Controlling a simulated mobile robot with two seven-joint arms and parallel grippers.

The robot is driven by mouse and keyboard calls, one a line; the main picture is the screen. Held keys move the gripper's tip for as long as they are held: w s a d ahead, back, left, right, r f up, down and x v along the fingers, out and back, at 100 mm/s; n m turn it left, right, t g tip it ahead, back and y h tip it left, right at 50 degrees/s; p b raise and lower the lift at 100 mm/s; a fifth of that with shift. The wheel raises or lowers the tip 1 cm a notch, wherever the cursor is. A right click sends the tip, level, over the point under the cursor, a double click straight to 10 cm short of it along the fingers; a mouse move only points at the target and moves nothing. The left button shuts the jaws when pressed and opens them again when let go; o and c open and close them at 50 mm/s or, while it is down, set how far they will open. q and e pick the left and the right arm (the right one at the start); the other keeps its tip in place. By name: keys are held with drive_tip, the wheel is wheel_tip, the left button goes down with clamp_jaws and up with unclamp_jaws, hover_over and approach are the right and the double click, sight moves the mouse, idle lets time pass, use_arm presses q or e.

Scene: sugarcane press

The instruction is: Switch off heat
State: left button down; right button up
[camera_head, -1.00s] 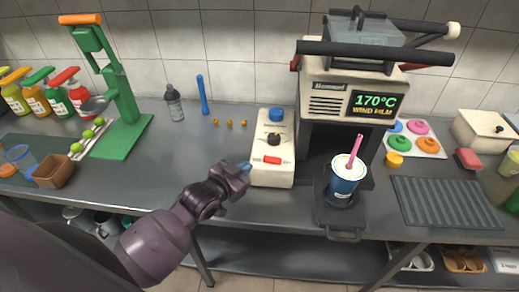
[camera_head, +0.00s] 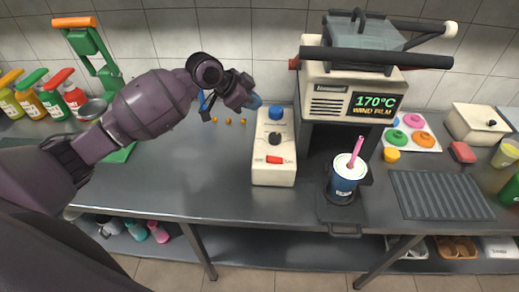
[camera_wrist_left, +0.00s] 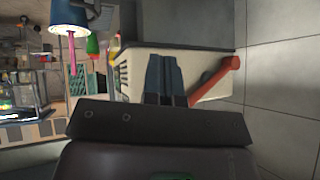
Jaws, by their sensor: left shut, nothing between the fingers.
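A cream control box (camera_head: 274,175) stands on the counter with a blue button (camera_head: 276,113) at its far end, a black knob (camera_head: 275,139) in the middle and a red switch (camera_head: 274,160) near the front. To its right is the cup sealing machine (camera_head: 327,79), whose display (camera_head: 376,104) reads 170°C. My left gripper (camera_head: 254,102) is shut and empty, raised just left of the blue button; I cannot tell if they touch. In the left wrist view its fingers (camera_wrist_left: 165,72) point at the pale machine body (camera_wrist_left: 205,62). My right gripper is not in view.
A lidded cup with a pink straw (camera_head: 347,174) stands in the machine's holder. A ribbed dark mat (camera_head: 447,197) and a tray of coloured lids (camera_head: 420,139) lie to the right. The counter left of the box is clear in front.

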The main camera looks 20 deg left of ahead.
use_arm(q)
drive_tip(key=shift+s+a+f+m+g, duration=0.1)
drive_tip(key=shift+s+f+m+g, duration=0.35)
drive_tip(key=shift+s+g, duration=0.35)
drive_tip(key=shift+s+f+m+g, duration=0.5)
drive_tip(key=shift+s+g, duration=0.1)
drive_tip(key=shift+s, duration=0.25)
drive_tip(key=shift+s+a+f+m+g, duration=0.1)
drive_tip(key=shift+s+f+m+g, duration=0.35)
drive_tip(key=shift+s+g, duration=0.35)
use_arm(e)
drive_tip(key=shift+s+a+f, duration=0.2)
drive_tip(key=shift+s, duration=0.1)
use_arm(q)
drive_tip(key=shift+d, duration=0.15)
hover_over(270, 160)
drive_tip(key=f, duration=0.8)
drive_tip(key=shift+s+a+f+p, duration=0.15)
drive_tip(key=shift+a+f+p, duration=0.05)
drive_tip(key=shift+a+p, duration=0.2)
drive_tip(key=shift+s+a+f, duration=0.1)
drive_tip(key=shift+a+f, duration=0.05)
drive_tip(key=shift+f, duration=0.4)
drive_tip(key=shift+a+f, duration=0.15)
drive_tip(key=shift+f, duration=0.35)
drive_tip(key=shift+a+f, duration=0.1)
drive_tip(key=shift+f, duration=0.7)
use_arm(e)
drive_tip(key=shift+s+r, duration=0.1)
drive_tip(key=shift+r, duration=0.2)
